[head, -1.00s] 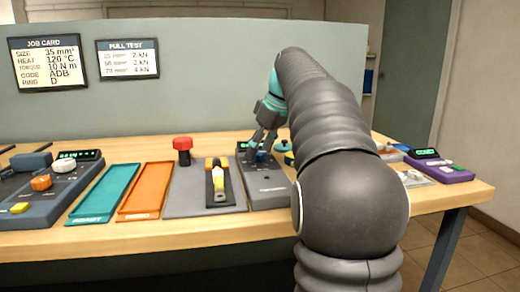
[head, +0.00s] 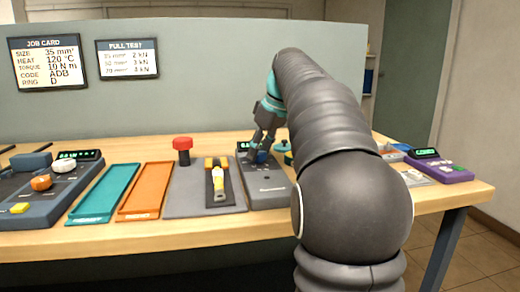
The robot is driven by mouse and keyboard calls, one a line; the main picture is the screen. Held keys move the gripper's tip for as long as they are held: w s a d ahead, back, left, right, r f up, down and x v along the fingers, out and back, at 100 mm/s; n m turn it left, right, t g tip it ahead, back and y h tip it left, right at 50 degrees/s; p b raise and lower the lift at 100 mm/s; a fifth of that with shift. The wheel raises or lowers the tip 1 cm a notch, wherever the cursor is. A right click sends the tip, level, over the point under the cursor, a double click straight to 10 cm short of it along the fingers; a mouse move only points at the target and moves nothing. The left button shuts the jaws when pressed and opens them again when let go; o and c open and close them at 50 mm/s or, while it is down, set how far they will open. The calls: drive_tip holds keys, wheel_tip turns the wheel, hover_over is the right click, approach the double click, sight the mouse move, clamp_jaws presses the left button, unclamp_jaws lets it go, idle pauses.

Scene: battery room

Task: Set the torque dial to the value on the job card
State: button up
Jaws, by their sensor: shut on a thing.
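The job card (head: 47,62) hangs on the grey partition at the upper left. Its torque line reads 10 N m. My gripper (head: 258,152) is over the far part of a grey device (head: 264,186), right of the yellow-handled tool. Its fingers are shut on a small blue knob, the torque dial (head: 261,157), which the fingers partly hide. The small display (head: 243,146) behind the dial is mostly covered by my gripper, so its value cannot be read.
Orange (head: 146,190) and teal (head: 104,193) trays lie further left. A purple device (head: 440,168) stands at the right. My arm hides the table's middle right.

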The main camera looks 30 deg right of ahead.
drive_tip(key=m+h, duration=0.1)
drive_tip(key=m, duration=0.2)
drive_tip(key=m+h, duration=0.1)
drive_tip(key=m, duration=0.2)
drive_tip(key=shift+a, duration=0.2)
drive_tip(key=m+h, duration=0.2)
drive_tip(key=m, duration=0.3)
drive_tip(key=shift+a, duration=0.1)
drive_tip(key=m+g, duration=0.1)
drive_tip(key=m, duration=0.2)
drive_tip(key=m+h, duration=0.1)
drive_tip(key=m, duration=0.1)
drive_tip(key=shift+w+m+g+h, duration=0.15)
drive_tip(key=shift+m+g+h, duration=0.15)
drive_tip(key=shift+m+g, duration=0.1)
drive_tip(key=m+g, duration=0.1)
drive_tip(key=m, duration=0.2)
drive_tip(key=m+g, duration=0.1)
drive_tip(key=m, duration=0.2)
drive_tip(key=shift+w+a+h, duration=0.1)
drive_tip(key=shift+h, duration=0.2)
drive_tip(key=o, duration=1.1)
drive_tip(key=shift+o, duration=0.2)
drive_tip(key=shift+r, duration=0.1)
